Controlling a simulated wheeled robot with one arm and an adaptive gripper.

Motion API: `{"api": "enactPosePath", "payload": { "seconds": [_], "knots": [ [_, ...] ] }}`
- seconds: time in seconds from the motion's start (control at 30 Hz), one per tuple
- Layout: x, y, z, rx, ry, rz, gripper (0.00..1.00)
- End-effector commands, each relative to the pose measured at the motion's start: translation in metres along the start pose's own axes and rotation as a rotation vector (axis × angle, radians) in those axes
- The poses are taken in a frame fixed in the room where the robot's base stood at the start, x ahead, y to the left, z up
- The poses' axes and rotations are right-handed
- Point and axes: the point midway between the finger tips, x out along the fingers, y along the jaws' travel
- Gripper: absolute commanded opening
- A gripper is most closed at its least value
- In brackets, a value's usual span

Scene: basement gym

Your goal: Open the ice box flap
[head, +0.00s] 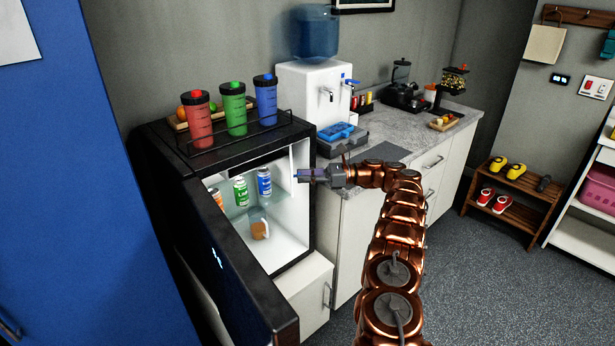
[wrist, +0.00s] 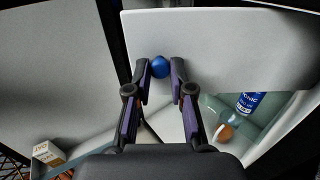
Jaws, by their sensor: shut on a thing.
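The black fridge (head: 165,165) stands with its door (head: 225,265) swung out toward me, showing a lit white inside. The ice box flap (wrist: 235,40) is a pale panel across the top of the wrist view, with a round blue knob (wrist: 160,67) near its left edge. My gripper (wrist: 160,75) is shut on this knob, one finger on each side. In the head view my gripper (head: 301,175) is at the upper right of the fridge opening, where a narrow white panel (head: 301,157) shows beside it. I cannot tell the flap's exact angle.
Three shaker bottles (head: 234,108) stand in a rack on top. A counter with a water dispenser (head: 315,95) adjoins on the right.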

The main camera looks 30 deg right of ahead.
Motion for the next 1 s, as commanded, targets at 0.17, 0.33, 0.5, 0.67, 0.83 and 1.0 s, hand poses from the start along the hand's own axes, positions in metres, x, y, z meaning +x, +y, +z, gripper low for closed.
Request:
{"api": "enactPosePath", "payload": {
  "seconds": [0.17,0.33,0.5,0.67,0.83,1.0],
  "knots": [
    [0.0015,-0.0006,0.0013,-0.003,-0.002,0.015,0.00],
    [0.0031,-0.0004,0.0028,-0.005,-0.001,0.024,0.00],
    [0.0040,-0.0003,0.0033,-0.006,-0.002,0.027,0.00],
    [0.0040,-0.0003,0.0035,-0.005,-0.002,0.027,0.00],
    [0.0040,-0.0004,0.0035,-0.005,-0.003,0.027,0.00],
    [0.0039,-0.0003,0.0027,-0.004,-0.002,0.027,0.37]
  ]
}}
